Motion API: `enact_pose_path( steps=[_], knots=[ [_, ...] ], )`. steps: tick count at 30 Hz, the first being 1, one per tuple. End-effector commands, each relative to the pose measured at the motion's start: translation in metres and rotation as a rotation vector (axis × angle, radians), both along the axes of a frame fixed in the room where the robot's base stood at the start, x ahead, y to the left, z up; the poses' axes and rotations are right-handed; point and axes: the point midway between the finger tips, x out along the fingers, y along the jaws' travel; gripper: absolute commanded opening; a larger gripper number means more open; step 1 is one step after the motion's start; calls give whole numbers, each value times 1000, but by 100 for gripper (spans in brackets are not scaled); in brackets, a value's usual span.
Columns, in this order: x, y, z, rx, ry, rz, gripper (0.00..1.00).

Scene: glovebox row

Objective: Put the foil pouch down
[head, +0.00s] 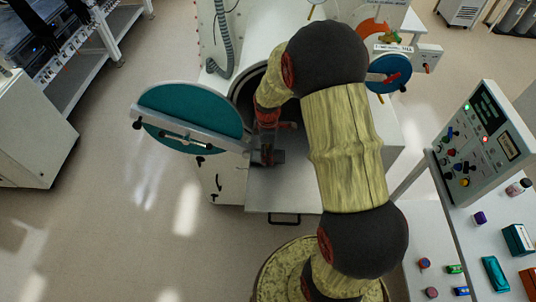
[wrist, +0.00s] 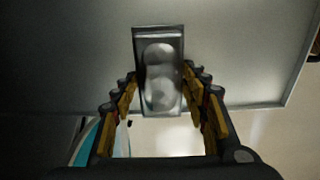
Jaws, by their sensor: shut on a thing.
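The foil pouch (wrist: 160,40) is a silver-grey rectangle with two rounded bulges, upright in the middle of the wrist view. My gripper (wrist: 160,82) has a finger on each side of it and is shut on it. In the head view my gripper (head: 266,147) reaches down at the round port's mouth, above the grey metal tray (head: 290,197). The pouch is small and partly hidden there. I cannot tell whether the pouch touches the tray.
The round teal door (head: 190,108) stands open to the left of the port, close to my gripper. My arm covers part of the glovebox front. A control panel (head: 473,145) and a side table with several small items (head: 495,273) stand at the right.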

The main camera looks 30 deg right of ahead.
Motion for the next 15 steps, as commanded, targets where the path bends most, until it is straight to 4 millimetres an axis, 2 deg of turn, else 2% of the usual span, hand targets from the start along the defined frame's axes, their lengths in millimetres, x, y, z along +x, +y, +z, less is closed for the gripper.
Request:
enact_pose_path(
  steps=[3,14,15],
  knots=[
    [0,0,-12,0,0,0,3],
    [0,0,-16,-1,-1,0,3],
    [0,0,-17,-1,-1,0,0]
  ],
)
